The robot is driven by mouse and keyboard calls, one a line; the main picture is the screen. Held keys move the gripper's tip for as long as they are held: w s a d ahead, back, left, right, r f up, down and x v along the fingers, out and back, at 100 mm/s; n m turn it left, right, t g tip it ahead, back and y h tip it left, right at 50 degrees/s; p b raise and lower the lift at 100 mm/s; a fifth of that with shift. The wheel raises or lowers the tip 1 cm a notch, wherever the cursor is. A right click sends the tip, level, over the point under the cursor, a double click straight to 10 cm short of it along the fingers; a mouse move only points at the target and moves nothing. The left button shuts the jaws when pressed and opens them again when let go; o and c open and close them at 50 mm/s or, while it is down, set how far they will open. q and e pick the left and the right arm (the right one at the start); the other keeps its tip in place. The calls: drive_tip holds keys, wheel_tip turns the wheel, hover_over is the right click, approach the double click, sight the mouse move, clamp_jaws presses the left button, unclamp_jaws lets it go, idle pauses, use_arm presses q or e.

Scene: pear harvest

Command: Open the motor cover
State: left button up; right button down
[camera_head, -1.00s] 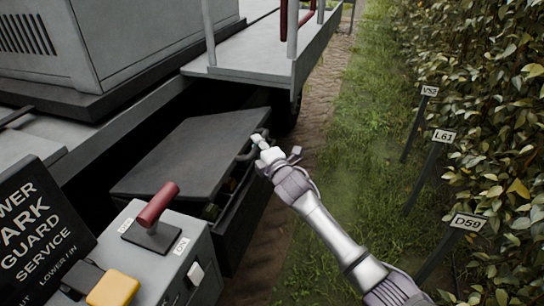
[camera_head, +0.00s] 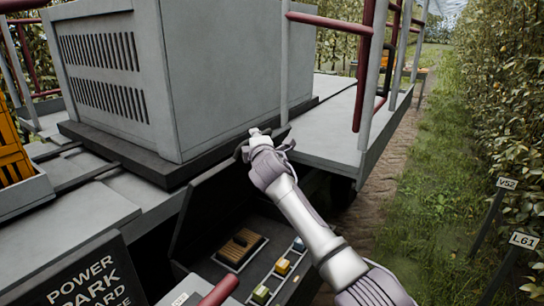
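The motor cover (camera_head: 212,200) is a dark flat lid, swung up and steeply tilted over the open compartment, below the grey housing. My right gripper (camera_head: 260,135) is at the cover's raised upper edge, its fingers close together on the dark handle (camera_head: 241,152), which they partly hide. Inside the compartment a brown and black ribbed part (camera_head: 239,247) shows, with yellow (camera_head: 283,267) and green (camera_head: 261,294) parts in a row beside it. My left gripper is not in view.
The big grey housing (camera_head: 110,75) stands behind the cover. A grey platform with red rails (camera_head: 330,22) is at the upper right. A control box with a red lever (camera_head: 219,290) and a black sign (camera_head: 85,285) are at the bottom. Grass lies open to the right.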

drive_tip(key=shift+w+a+r, duration=0.45)
drive_tip(key=shift+w+a, duration=0.1)
drive_tip(key=shift+a, duration=0.25)
drive_tip(key=c, duration=1.1)
unclamp_jaws()
drive_tip(key=shift+o, duration=0.2)
drive_tip(key=s+d, duration=0.2)
drive_tip(key=s, duration=1)
drive_tip(key=shift+d+r, duration=0.15)
drive_tip(key=shift+r, duration=0.05)
drive_tip(key=shift+w, duration=0.1)
